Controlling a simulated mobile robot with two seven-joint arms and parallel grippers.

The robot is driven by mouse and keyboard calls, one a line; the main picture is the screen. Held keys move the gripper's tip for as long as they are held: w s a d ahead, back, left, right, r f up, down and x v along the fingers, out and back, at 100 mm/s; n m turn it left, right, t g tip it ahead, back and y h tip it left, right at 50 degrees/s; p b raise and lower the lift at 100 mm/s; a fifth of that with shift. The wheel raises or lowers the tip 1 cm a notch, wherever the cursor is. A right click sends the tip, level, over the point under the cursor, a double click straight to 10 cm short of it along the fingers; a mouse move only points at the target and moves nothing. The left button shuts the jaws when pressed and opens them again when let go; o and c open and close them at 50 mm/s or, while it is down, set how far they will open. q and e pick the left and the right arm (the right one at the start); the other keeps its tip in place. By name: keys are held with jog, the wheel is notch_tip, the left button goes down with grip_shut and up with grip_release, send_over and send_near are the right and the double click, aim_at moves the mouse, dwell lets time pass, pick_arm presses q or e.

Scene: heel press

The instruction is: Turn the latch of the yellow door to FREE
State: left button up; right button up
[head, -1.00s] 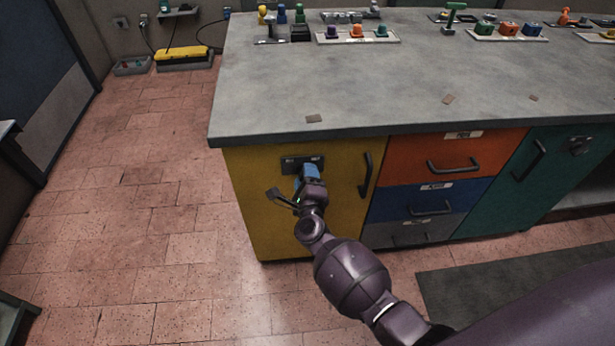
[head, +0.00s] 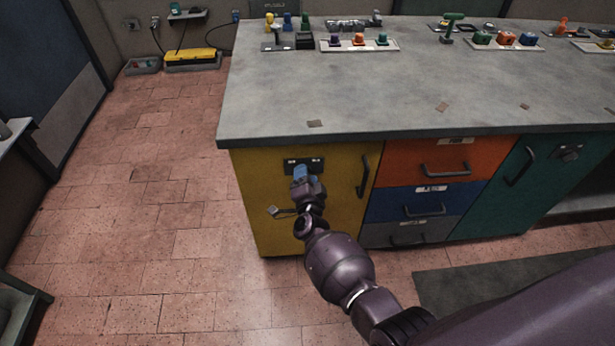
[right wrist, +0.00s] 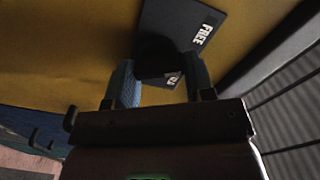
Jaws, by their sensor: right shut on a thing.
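The yellow door (head: 343,222) is shut, at the left end of the bench. Its dark latch plate (head: 317,166) is near the top of the door. The plate also shows in the right wrist view (right wrist: 182,22), tilted, with the word FREE (right wrist: 204,34) and a second, partly hidden label. My right gripper (head: 300,174) is at the plate, its blue fingers shut on the dark latch knob (right wrist: 155,52), which sits between them in the right wrist view. The knob's pointing direction is hard to tell. My left gripper is not in view.
A black handle (head: 363,176) stands out on the door to the right of the latch. Orange, blue and grey drawers are beside it. The grey bench top (head: 400,95) overhangs the door. The tiled floor (head: 150,210) to the left is clear.

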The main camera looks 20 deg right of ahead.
jog(key=n, duration=0.2)
jog(key=shift+r+n+p, duration=0.1)
jog(key=shift+n+p, duration=0.2)
jog(key=shift+n, duration=0.3)
jog(key=o, duration=0.9)
